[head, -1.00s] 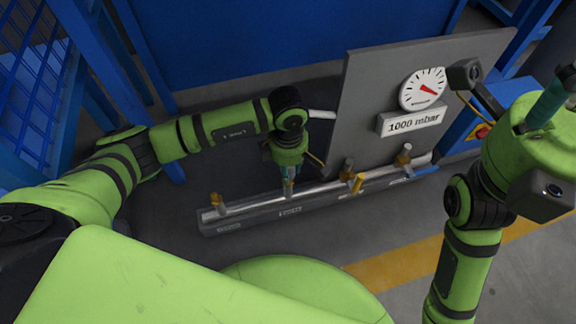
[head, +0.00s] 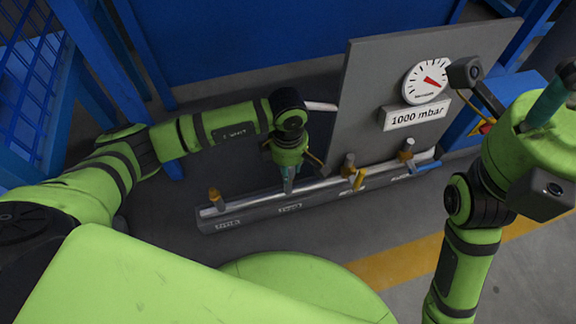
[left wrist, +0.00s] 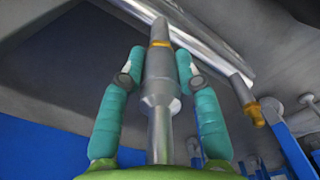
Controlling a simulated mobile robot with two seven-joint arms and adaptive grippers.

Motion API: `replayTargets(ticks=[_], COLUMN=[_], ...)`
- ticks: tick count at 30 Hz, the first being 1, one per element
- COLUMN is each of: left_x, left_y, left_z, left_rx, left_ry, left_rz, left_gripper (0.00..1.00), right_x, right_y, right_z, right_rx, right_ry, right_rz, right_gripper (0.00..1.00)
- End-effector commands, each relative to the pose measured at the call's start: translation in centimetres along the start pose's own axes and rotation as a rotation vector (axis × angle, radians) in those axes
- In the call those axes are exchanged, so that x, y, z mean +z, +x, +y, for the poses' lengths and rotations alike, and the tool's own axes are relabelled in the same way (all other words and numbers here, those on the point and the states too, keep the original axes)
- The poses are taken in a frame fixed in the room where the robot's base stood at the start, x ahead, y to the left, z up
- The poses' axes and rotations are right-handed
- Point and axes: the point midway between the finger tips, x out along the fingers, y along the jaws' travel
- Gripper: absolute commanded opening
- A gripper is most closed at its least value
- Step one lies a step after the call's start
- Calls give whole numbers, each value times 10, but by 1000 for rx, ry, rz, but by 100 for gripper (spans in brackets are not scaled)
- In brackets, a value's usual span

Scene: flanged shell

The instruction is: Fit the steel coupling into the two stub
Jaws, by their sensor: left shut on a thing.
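My left gripper (head: 289,184) points down over the pipe rail and is shut on the grey steel coupling (head: 288,186). In the left wrist view, the two teal fingers (left wrist: 160,75) press on either side of the coupling (left wrist: 160,95), a stepped cylinder. An orange ring (left wrist: 160,43) shows near its far end, with a thin grey tip beyond that overlaps the silver pipe (left wrist: 205,42). I cannot tell whether they touch. The pipe (head: 320,184) carries several brass-tipped stubs; one (head: 215,196) is at its left end. My right gripper (head: 548,105) is at the right edge, partly hidden, its fingers unclear.
A grey panel (head: 365,95) with a gauge (head: 427,80) and a "1000 mbar" sign (head: 416,115) stands behind the rail. A yellow lever (head: 359,182) sticks out from the pipe. Blue racks (head: 40,90) stand at left.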

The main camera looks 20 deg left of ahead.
Motion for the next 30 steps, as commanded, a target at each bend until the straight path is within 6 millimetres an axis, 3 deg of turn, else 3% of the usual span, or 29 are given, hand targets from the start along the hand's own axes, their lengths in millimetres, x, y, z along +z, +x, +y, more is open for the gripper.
replayTargets(ticks=[9, 10, 12, 23, 30], left_x=[0, 0, 0, 0, 0], left_y=[9, 8, 8, 6, -28], left_z=[0, 0, 0, 0, 2], left_rx=[1, 1, 1, 0, 6], left_ry=[-1, 0, 0, 0, 1], left_rz=[-1, -1, -1, 0, -2], left_gripper=[0, 37, 61, 61, 61], right_x=[0, 0, 0, 0, 0], right_y=[-7, -7, -6, -6, -6], right_z=[-1, -1, 0, 0, 0], right_rx=[0, 0, 0, 0, 0], right_ry=[0, 0, 0, 0, 0], right_rz=[0, 0, 0, 0, 0], right_gripper=[45, 45, 45, 45, 45])
